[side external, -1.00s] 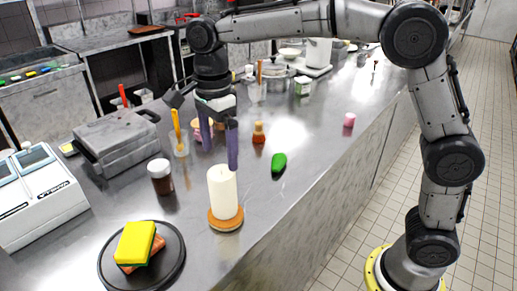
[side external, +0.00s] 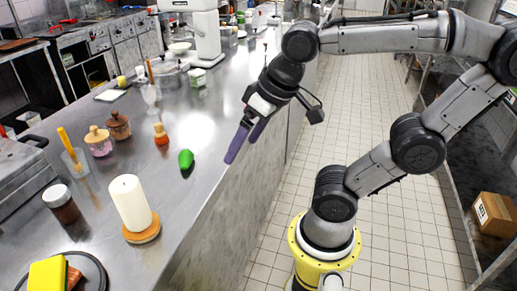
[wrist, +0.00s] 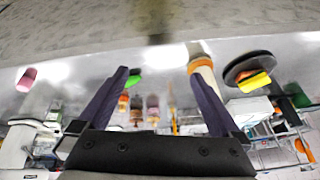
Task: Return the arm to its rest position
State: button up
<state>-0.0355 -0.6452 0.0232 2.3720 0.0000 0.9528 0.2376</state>
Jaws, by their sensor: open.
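My gripper (side external: 247,138) is in the air over the front edge of the steel counter (side external: 215,120) in the side external view. Its two purple fingers point down and to the left. In the wrist view the fingers (wrist: 160,82) stand apart with nothing held between them. My arm reaches back to the right from the gripper, above the tiled floor. No object touches the fingers.
On the counter stand a white candle (side external: 130,203) on a wooden base, a green vegetable (side external: 186,159), a small orange bottle (side external: 161,134), a dark jar (side external: 61,204) and a yellow sponge (side external: 48,274). A cardboard box (side external: 495,214) sits at right. The tiled floor (side external: 400,250) is clear.

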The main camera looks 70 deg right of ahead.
jog(key=shift+s+d+f+n+t, duration=0.15)
jog(key=shift+s+d+f+n, duration=0.05)
jog(key=shift+s+f+n, duration=0.4)
jog(key=shift+s+d+f+n+t, duration=0.15)
jog(key=shift+s+f+n, duration=0.25)
jog(key=shift+s+n, duration=0.25)
